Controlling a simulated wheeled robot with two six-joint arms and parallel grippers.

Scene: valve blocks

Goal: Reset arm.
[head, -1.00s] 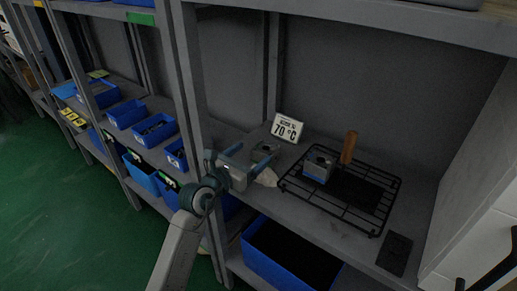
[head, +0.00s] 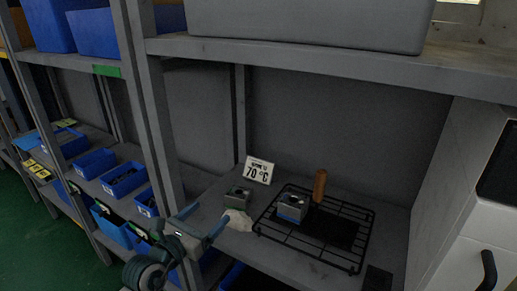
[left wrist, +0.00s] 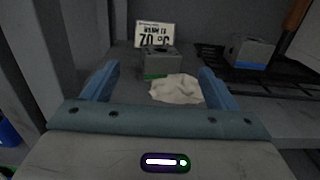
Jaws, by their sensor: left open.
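My left gripper (head: 204,227) is open and empty, low at the front edge of the shelf in the head view. Its two blue fingers (left wrist: 158,84) stand wide apart in the left wrist view. A grey valve block (head: 238,197) stands on the shelf beyond the fingers, and it also shows in the left wrist view (left wrist: 155,64). A crumpled white cloth (head: 238,220) lies in front of it, also in the left wrist view (left wrist: 176,89). A second block with a blue band (head: 292,207) stands on the black wire rack (head: 322,262). My right gripper is not in view.
A white sign reading 70 °C (head: 259,170) stands behind the blocks. An upright brown wooden handle (head: 320,185) rises at the rack. A shelf post (head: 158,110) stands left of the bay. A white cabinet (head: 455,225) closes the right side. Blue bins (head: 124,180) fill the left shelves.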

